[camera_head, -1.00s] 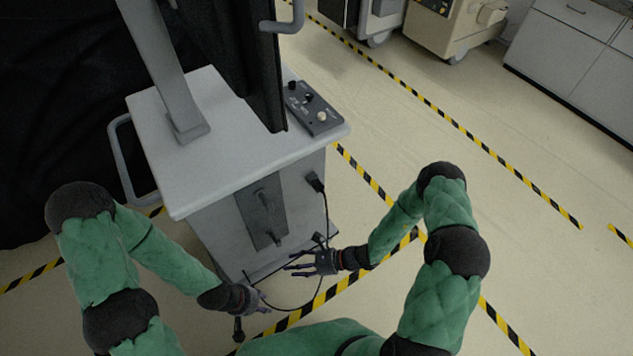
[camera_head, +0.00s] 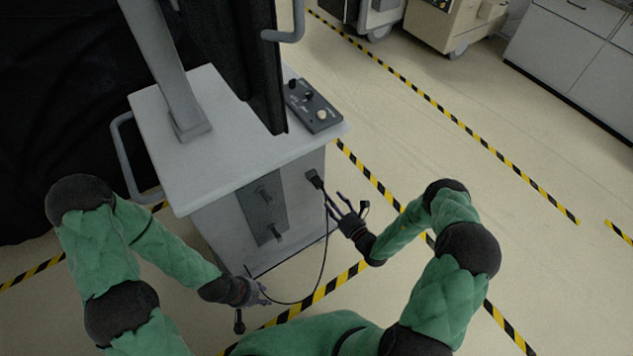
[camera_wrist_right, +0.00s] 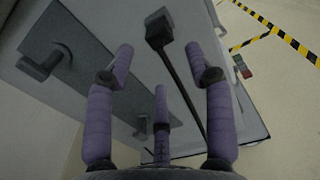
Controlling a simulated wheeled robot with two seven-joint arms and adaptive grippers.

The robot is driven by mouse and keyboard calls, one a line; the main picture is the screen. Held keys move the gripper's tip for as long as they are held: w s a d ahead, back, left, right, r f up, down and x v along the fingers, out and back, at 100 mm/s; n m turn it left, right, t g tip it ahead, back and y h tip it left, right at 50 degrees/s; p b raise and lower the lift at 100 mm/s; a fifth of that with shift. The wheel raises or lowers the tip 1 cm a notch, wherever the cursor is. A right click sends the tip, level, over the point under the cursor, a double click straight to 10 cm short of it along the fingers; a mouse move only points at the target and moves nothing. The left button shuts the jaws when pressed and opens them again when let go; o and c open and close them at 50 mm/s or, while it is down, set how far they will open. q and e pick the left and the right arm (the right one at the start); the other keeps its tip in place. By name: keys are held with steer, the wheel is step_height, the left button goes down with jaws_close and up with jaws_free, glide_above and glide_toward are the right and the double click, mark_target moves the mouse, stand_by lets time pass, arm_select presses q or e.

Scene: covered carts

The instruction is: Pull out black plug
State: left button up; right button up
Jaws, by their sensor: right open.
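The black plug (camera_head: 315,178) sits in the right part of the cart's near side, with its black cable hanging down from it. In the right wrist view the plug (camera_wrist_right: 158,30) shows ahead of the fingers, its cable running down between them. My right gripper (camera_head: 345,205) is open and empty, fingers spread, below and to the right of the plug and apart from it; in its wrist view the fingers (camera_wrist_right: 165,75) point toward the cart side. My left gripper (camera_head: 258,292) is low in front of the cart near the cable; its finger state is too small to tell.
The grey cart (camera_head: 240,150) carries a post, a dark upright panel and a control box (camera_head: 313,108) on top. A dark plate with handles (camera_head: 264,208) is on its near side, left of the plug. Yellow-black tape marks the floor; the floor at right is clear.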

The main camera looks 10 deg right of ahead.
mark_target(321, 187)
steer(key=shift+b+x, duration=1.1)
steer(key=shift+x, duration=3.4)
steer(key=shift+c, duration=0.3)
jaws_close()
steer(key=shift+s, duration=0.1)
steer(key=shift+p+v, duration=0.9)
steer(key=shift+v, duration=2)
